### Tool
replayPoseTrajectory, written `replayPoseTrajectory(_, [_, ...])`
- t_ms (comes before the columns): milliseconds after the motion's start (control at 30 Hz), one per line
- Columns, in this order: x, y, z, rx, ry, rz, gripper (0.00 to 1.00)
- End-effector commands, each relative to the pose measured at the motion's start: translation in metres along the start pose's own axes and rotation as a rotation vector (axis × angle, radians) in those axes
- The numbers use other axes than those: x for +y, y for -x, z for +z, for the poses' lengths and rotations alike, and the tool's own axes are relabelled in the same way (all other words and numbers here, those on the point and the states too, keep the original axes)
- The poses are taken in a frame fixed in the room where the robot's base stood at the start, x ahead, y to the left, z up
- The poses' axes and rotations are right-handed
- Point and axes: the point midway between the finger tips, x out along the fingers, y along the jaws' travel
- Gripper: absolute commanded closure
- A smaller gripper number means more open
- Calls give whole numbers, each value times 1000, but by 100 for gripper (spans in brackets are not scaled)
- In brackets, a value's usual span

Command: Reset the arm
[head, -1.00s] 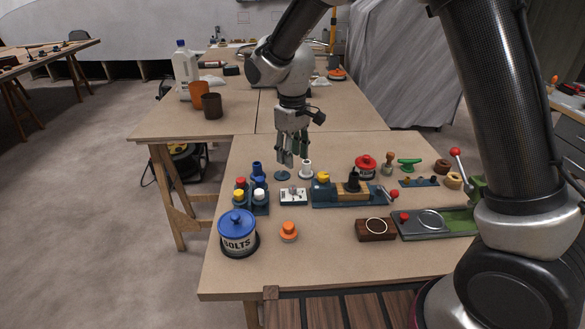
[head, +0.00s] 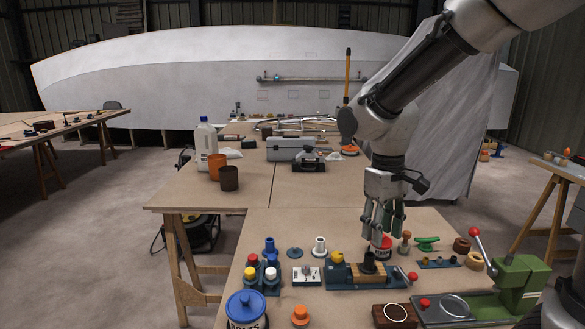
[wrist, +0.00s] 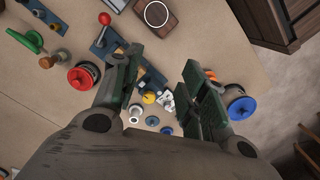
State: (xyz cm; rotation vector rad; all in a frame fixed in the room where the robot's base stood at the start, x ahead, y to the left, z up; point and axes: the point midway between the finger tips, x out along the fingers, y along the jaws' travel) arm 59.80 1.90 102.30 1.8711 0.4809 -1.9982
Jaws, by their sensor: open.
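My gripper (head: 383,215) hangs in the air above the right part of the near workbench, fingers pointing down. In the wrist view my gripper (wrist: 158,90) shows its two green-padded fingers spread wide with nothing held between them. Below it lie a blue vise-like fixture (head: 345,275) with a wooden block and a red-knobbed lever, and a red-lidded tin (head: 381,243) partly hidden behind the fingers. My arm reaches in from the upper right of the head view.
On the bench stand a blue-lidded tin (head: 246,308), an orange knob (head: 300,315), a green lever press (head: 520,280) and a dark wooden block (head: 392,317). A white bottle (head: 206,138) and brown cups (head: 228,178) stand on the farther bench. A boat hull (head: 220,80) fills the back.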

Motion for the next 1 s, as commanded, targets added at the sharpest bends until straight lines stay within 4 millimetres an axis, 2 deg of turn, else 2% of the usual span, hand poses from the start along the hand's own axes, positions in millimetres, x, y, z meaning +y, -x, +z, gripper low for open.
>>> replayPoseTrajectory(33, [13,13,24,32,-48,-2,58])
replayPoseTrajectory(200, [45,41,104,138,-207,1,58])
replayPoseTrajectory(300, [57,52,145,216,-296,13,58])
replayPoseTrajectory(400, [65,61,175,297,-373,31,58])
replayPoseTrajectory(500, [72,72,194,370,-434,53,58])
replayPoseTrajectory(633, [78,84,206,432,-487,75,58])
replayPoseTrajectory(1000, [81,84,208,432,-503,78,58])
